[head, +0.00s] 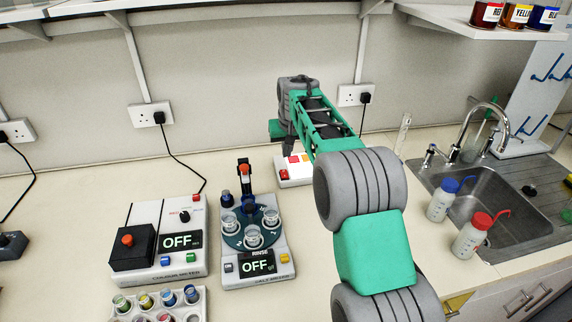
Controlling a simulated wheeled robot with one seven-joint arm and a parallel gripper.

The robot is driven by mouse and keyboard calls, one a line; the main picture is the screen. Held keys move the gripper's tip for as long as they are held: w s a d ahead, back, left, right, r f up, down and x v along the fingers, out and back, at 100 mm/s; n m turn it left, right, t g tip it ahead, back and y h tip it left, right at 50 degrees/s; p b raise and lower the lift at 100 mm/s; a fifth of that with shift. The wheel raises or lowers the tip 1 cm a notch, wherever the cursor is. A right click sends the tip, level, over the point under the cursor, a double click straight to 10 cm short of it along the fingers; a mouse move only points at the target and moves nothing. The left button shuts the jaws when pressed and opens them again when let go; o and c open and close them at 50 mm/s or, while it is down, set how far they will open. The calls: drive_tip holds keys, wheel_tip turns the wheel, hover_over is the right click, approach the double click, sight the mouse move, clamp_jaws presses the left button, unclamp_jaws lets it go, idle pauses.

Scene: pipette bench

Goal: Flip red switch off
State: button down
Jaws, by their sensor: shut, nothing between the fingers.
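A white box (296,180) stands on the bench near the back wall, partly hidden by my arm. It has a red part (284,174) at its front left, and small red and yellow parts show on its top. I cannot tell whether the red part is the switch or whether it is on or off. My gripper (289,148) points down just above the back left of this box. It is shut and looks empty. Its fingertips are small and dark, and I cannot tell whether they touch the box.
A colour meter (162,279) and a second meter with a carousel (231,275) stand to the left, both displays reading OFF. A rack of vials (195,307) is in front. Wash bottles (441,204) and a sink (496,190) are at the right. A shelf (455,20) overhangs the back.

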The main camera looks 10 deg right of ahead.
sight(284, 171)
drive_tip(key=v, duration=0.4)
drive_tip(key=shift+w, duration=0.1)
drive_tip(key=shift+f+b, duration=0.15)
drive_tip(key=shift+b, duration=0.15)
drive_tip(key=x, duration=1.3)
drive_tip(key=shift+w, duration=0.3)
drive_tip(key=shift+f, duration=0.3)
